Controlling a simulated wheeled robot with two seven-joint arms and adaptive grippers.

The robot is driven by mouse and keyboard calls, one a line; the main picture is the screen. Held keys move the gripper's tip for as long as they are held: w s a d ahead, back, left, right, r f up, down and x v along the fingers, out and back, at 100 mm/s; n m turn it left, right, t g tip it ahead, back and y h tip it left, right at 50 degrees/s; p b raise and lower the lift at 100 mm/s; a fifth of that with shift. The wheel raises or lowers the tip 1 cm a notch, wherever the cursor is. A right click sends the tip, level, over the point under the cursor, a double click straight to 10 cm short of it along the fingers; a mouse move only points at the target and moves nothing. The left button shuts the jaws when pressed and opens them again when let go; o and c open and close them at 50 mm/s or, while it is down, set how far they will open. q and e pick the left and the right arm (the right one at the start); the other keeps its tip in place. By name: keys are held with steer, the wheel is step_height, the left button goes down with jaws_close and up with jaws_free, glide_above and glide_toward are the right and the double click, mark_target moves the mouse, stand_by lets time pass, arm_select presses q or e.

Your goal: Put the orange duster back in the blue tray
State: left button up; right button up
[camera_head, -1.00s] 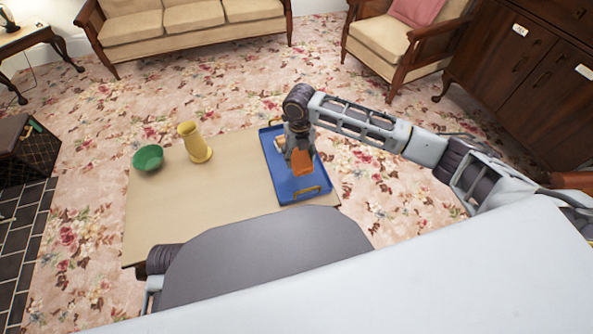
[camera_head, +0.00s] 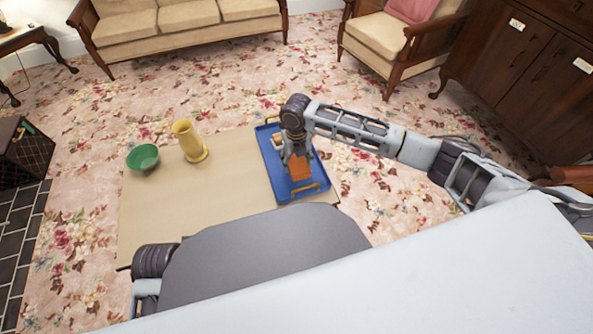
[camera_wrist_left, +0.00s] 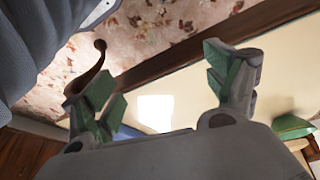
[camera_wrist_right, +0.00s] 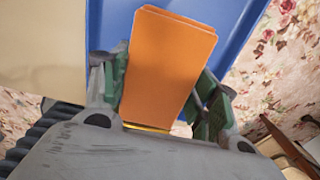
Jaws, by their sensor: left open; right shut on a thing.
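The orange duster (camera_head: 300,169) is a block held in my right gripper (camera_head: 297,158), over the blue tray (camera_head: 321,176). In the right wrist view the duster (camera_wrist_right: 165,65) sits between the two green-padded fingers of the right gripper (camera_wrist_right: 162,95), with the blue tray (camera_wrist_right: 232,22) behind it. I cannot tell whether the duster touches the tray floor. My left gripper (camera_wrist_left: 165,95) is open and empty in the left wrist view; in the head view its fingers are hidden.
The tray has yellow handles and lies on the right end of the tan table (camera_head: 215,190). A small pale item (camera_head: 277,140) is in the tray's far part. The table's middle is clear.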

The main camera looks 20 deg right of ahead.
mark_target(296, 167)
steer(key=shift+f, duration=0.1)
arm_select(q)
steer(key=shift+s+r, duration=0.1)
steer(key=shift+r, duration=0.05)
steer(key=shift+s, duration=0.1)
arm_select(e)
steer(key=shift+f, duration=0.1)
step_height(296, 167, down, 4)
steer(key=shift+r+b, duration=0.15)
steer(key=shift+b, duration=0.6)
steer(key=shift+f, duration=0.6)
arm_select(q)
steer(key=f, duration=0.1)
steer(key=d+f, duration=0.1)
steer(key=shift+w+d+f+t+h, duration=0.1)
steer(key=shift+w+f+t+h, duration=0.2)
steer(key=shift+f+t, duration=0.1)
steer(key=shift+r, duration=0.1)
arm_select(e)
steer(key=o, duration=1)
